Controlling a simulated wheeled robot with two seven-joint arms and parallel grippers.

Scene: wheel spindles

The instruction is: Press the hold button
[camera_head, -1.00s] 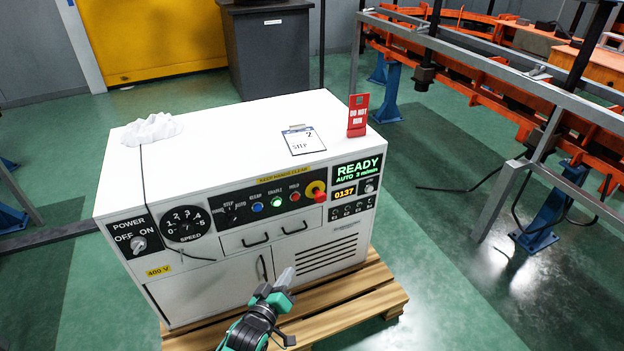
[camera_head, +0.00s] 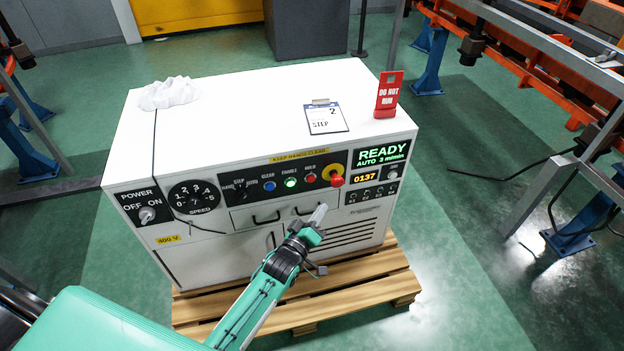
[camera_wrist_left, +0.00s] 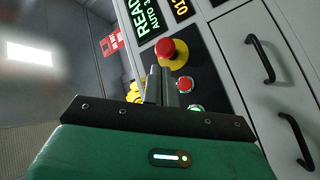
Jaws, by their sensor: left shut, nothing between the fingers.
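The hold button is a small red button (camera_head: 310,178) on the black front panel of the white cabinet, under a HOLD label. It sits between the lit green enable button (camera_head: 290,182) and the large red mushroom button (camera_head: 337,180) on a yellow ring. My left gripper (camera_head: 319,213) is shut and empty, its tips in front of the cabinet, just below the button row in the head view. In the left wrist view, the fingers (camera_wrist_left: 160,86) point toward the panel, beside the small red button (camera_wrist_left: 185,84). I see no clear contact. My right gripper is not in view.
The cabinet (camera_head: 225,110) stands on a wooden pallet (camera_head: 350,293). A red DO NOT RUN sign (camera_head: 387,95) and a step card (camera_head: 326,118) are on its top. Drawer handles (camera_wrist_left: 260,58) protrude below the panel. A green READY display (camera_head: 383,154) is lit.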

